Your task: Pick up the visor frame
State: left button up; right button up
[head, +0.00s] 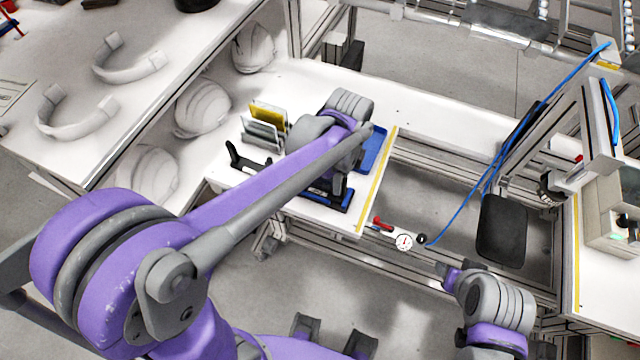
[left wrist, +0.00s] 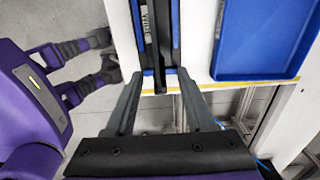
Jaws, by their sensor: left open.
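A narrow black piece (left wrist: 165,35), which I take to be the visor frame, lies along a blue holder (left wrist: 176,25) in the left wrist view. My left gripper (left wrist: 160,75) is open, with one finger on each side of the holder's near end; I cannot tell whether they touch. In the head view my left gripper (head: 336,186) is over the blue holder (head: 345,201) near the table's yellow-lined edge, and my arm hides much of it. My right wrist shows at lower right; its jaw (head: 450,274) is too unclear to read.
A blue tray (left wrist: 262,40) lies beside the holder. A rack with yellow and grey plates (head: 266,120) stands to its left. White helmet shells (head: 202,107) and curved white pieces (head: 78,115) are further left.

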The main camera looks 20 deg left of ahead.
aim_at(311, 189)
pick_arm(q)
notch_tip(311, 189, down, 5)
jog(key=shift+a+f, duration=0.15)
grip_shut()
dwell(0.4)
